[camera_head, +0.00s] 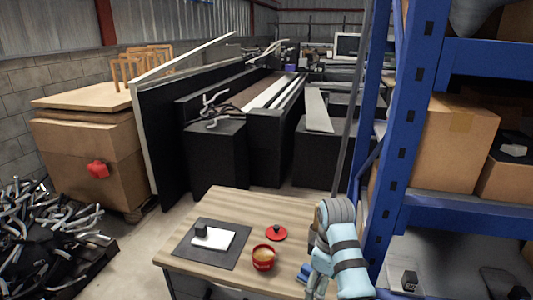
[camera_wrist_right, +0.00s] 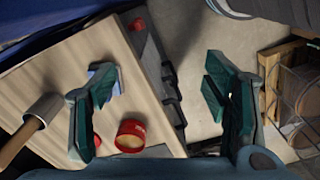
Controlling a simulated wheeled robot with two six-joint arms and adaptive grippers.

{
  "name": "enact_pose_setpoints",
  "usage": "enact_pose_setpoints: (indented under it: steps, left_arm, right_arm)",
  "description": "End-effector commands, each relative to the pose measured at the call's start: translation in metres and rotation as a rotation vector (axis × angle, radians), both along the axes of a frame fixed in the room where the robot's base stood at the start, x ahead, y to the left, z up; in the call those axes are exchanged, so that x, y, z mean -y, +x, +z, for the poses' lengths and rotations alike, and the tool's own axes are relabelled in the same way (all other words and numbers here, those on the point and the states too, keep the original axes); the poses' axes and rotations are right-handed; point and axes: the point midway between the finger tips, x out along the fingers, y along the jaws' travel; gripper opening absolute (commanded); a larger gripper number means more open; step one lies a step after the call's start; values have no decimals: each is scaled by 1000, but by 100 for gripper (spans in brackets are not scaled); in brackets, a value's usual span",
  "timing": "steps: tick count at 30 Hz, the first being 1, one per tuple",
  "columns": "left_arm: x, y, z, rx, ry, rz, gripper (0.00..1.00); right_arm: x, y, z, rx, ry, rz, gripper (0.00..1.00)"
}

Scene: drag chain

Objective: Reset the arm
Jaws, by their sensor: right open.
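My right arm (camera_head: 343,250) comes in at the lower right of the head view, over the right side of the wooden table (camera_head: 190,208). In the right wrist view my right gripper (camera_wrist_right: 158,88) is open, its two green fingers wide apart with nothing held. The table's edge and the floor beside it show between and beyond the fingers. The fingers are not clearly visible in the head view. My left gripper is in neither view.
The table holds a red tin (camera_head: 263,261), a red lid (camera_head: 277,233), a blue item (camera_head: 305,272) and a dark mat (camera_head: 187,249) with a white sheet (camera_head: 222,240). A mallet (camera_wrist_right: 42,108) shows in the wrist view. A blue shelf (camera_head: 408,120) stands close right.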

Motion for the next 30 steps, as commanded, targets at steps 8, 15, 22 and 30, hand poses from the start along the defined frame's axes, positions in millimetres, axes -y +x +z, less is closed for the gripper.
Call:
enact_pose_setpoints:
  steps: [8, 15, 22, 30]
  left_arm:
    - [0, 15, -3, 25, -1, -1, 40]
    - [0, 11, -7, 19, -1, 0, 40]
    - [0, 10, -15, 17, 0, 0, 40]
    - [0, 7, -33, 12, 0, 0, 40]
  right_arm:
    - [0, -3, -36, 1, 2, -34, 70]
    - [6, -11, -89, 7, 4, -99, 70]
    - [20, -41, -183, 15, 4, -220, 70]
    - [55, -157, -356, 32, -3, -472, 70]
